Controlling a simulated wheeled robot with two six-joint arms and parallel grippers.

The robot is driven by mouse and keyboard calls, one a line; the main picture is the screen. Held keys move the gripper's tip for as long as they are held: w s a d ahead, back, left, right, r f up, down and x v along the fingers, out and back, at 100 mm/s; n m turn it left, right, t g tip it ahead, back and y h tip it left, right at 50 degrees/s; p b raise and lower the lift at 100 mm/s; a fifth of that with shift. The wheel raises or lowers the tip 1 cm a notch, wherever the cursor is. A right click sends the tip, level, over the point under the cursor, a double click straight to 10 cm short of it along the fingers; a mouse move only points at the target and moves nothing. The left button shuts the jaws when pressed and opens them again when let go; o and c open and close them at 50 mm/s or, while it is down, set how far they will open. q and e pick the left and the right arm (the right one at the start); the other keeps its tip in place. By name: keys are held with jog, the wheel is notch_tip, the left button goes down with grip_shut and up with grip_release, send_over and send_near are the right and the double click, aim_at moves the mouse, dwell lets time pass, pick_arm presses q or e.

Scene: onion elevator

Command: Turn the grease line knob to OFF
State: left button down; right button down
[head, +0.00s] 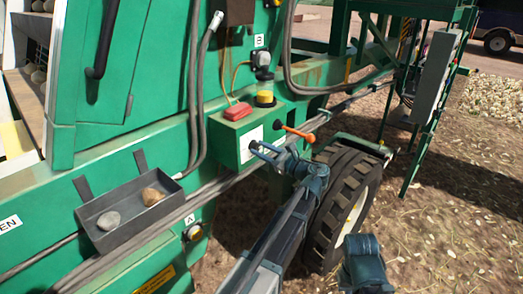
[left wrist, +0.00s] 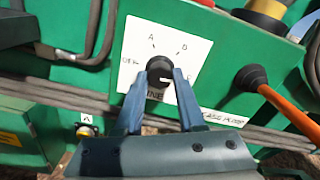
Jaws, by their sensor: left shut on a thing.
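The grease line knob (left wrist: 160,70) is a round black knob on a white label plate (left wrist: 192,48) with letters around it. A and D stand above it, and a word that looks like OFF stands at its left. A small pale mark shows on the knob's lower right, but I cannot tell its setting. My left gripper (left wrist: 158,80) is shut on the knob, one finger on each side. My right gripper's fingers do not show.
An orange-handled lever (head: 297,132) sticks out close to the right of my left gripper. A red item (head: 238,111) and a yellow-collared cup (head: 265,97) top the box. A grey tray (head: 118,237) with stones hangs at left. A large tyre (head: 340,205) stands below.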

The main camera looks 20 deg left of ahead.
pick_arm(q)
jog(key=n, duration=2.3)
jog(key=shift+n, duration=0.3)
jog(key=n, duration=0.3)
jog(key=shift+f+n, duration=0.1)
jog(key=shift+n, duration=0.2)
jog(key=n, duration=0.4)
jog(key=shift+s, duration=0.1)
jog(key=shift+n, duration=1.7)
